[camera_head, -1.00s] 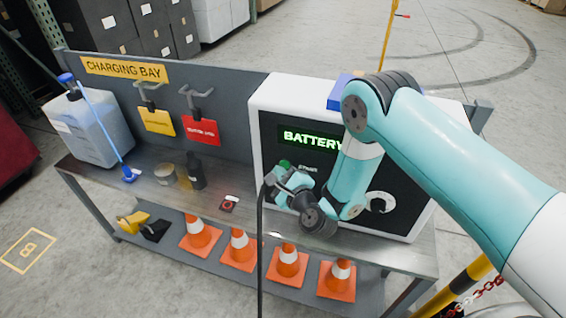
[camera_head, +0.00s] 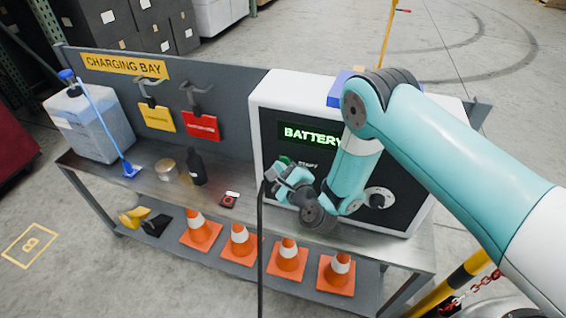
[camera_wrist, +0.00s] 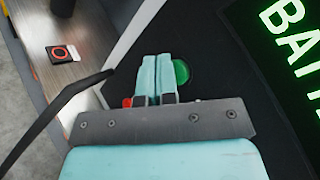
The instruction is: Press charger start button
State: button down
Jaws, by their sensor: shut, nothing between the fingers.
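The charger (camera_head: 262,125) is a white-framed box with a black front panel, standing on the bench. A green lit display (camera_head: 306,134) on it reads "BATTERY"; part of it is hidden by my arm. The round green start button shows in the wrist view (camera_wrist: 182,72), just right of my fingertips. My gripper (camera_wrist: 157,62) is shut with nothing between its fingers, in front of the panel. I cannot tell whether the fingertips touch the button or panel. In the head view the green button (camera_head: 285,160) shows just above my gripper (camera_head: 280,170).
A black cable (camera_head: 260,240) hangs in front of the charger, and shows left of my gripper in the wrist view (camera_wrist: 60,105). A bottle (camera_head: 196,168) and tin stand further left. Orange cones line the lower shelf.

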jog(key=shift+s+a+f+b, duration=0.15)
jog(key=shift+s+b, duration=0.1)
jog(key=shift+b, duration=0.75)
jog(key=shift+s, duration=0.1)
jog(key=shift+s+a+b, duration=0.25)
jog(key=shift+s+b, duration=0.55)
jog(key=shift+b, duration=0.05)
jog(key=shift+s+a+b, duration=0.3)
jog(key=shift+s+b, duration=0.45)
jog(key=shift+b, duration=0.15)
jog(key=shift+s+a+b, duration=0.25)
jog(key=shift+s+b, duration=0.55)
jog(key=shift+b, duration=0.05)
jog(key=shift+r, duration=0.2)
